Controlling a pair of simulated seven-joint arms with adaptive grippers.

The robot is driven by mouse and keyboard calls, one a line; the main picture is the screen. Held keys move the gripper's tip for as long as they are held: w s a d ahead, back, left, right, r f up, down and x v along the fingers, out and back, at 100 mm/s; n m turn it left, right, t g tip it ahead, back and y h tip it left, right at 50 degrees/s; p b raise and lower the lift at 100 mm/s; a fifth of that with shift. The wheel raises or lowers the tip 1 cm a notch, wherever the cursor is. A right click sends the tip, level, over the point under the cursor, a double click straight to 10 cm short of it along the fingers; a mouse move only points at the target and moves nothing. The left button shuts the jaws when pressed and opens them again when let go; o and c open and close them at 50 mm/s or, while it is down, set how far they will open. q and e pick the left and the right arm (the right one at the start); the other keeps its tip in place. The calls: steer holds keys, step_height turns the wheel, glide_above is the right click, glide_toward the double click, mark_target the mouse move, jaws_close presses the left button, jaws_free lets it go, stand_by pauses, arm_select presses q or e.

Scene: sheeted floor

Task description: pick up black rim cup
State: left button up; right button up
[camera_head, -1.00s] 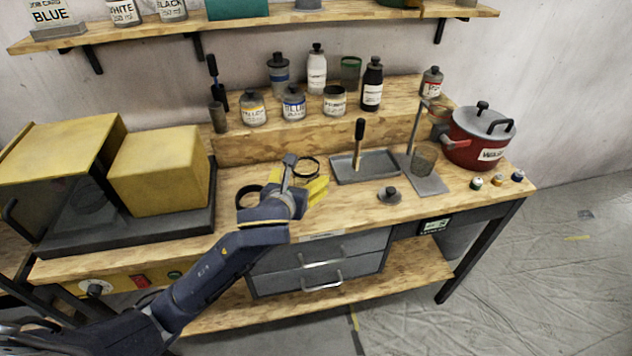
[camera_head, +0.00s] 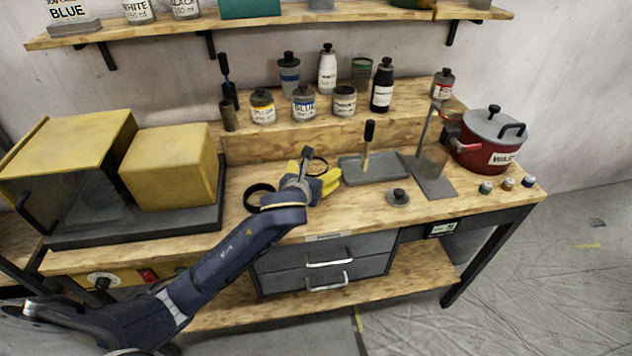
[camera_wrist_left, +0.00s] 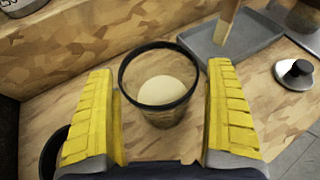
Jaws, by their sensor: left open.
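The black rim cup (camera_wrist_left: 160,112) is clear-sided with a dark rim and something pale inside. It stands upright on the wooden bench, and in the head view (camera_head: 317,162) it is mostly hidden behind my left gripper. My left gripper (camera_head: 318,180) is open, its yellow fingers pointing at the cup. In the left wrist view the cup sits between the two fingers, one on each side, with a gap to the fingers. My right gripper is not in view.
A second dark ring-rimmed item (camera_head: 258,196) lies left of my gripper. A grey tray (camera_head: 384,172) with an upright-handled tool is to the right. A small grey lid (camera_head: 398,198), a red pot (camera_head: 487,152) and a yellow box (camera_head: 168,168) are on the bench. A raised wooden step (camera_head: 290,140) runs behind.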

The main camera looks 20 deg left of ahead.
arm_select(q)
steer(key=c, duration=1.4)
steer(key=shift+c, duration=0.3)
steer(key=shift+r, duration=0.2)
